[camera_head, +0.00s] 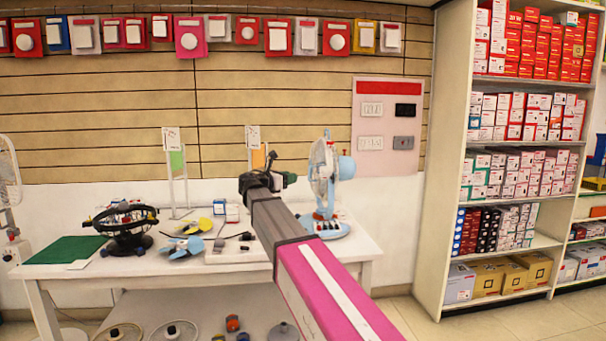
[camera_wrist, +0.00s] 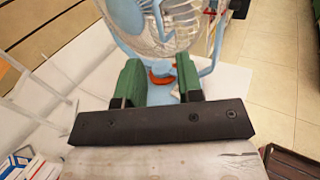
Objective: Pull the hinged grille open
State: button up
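A light blue desk fan (camera_head: 344,168) stands upright on the white table, seen nearly side-on in the head view. Its round wire grille (camera_head: 319,170) faces left, toward my gripper (camera_head: 287,179). In the wrist view the grille (camera_wrist: 160,42) fills the upper middle, just beyond the fingertips. My gripper (camera_wrist: 160,72) has two green fingers standing wide apart with nothing clasped between them. An orange-red part of the fan (camera_wrist: 161,78) shows through the gap. I cannot tell whether the fingers touch the grille, and its hinge is not clear.
The white table (camera_head: 235,272) also holds a black ring-shaped device (camera_head: 125,226), a green mat (camera_head: 66,250), and small blue and yellow parts. Two upright card stands are at the back. Shelves of boxes (camera_head: 510,150) stand right, with open floor before them.

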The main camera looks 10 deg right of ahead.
aim_at(309, 173)
jog(key=x, duration=1)
jog(key=shift+w+d, duration=0.2)
jog(key=shift+d, duration=0.05)
grip_shut()
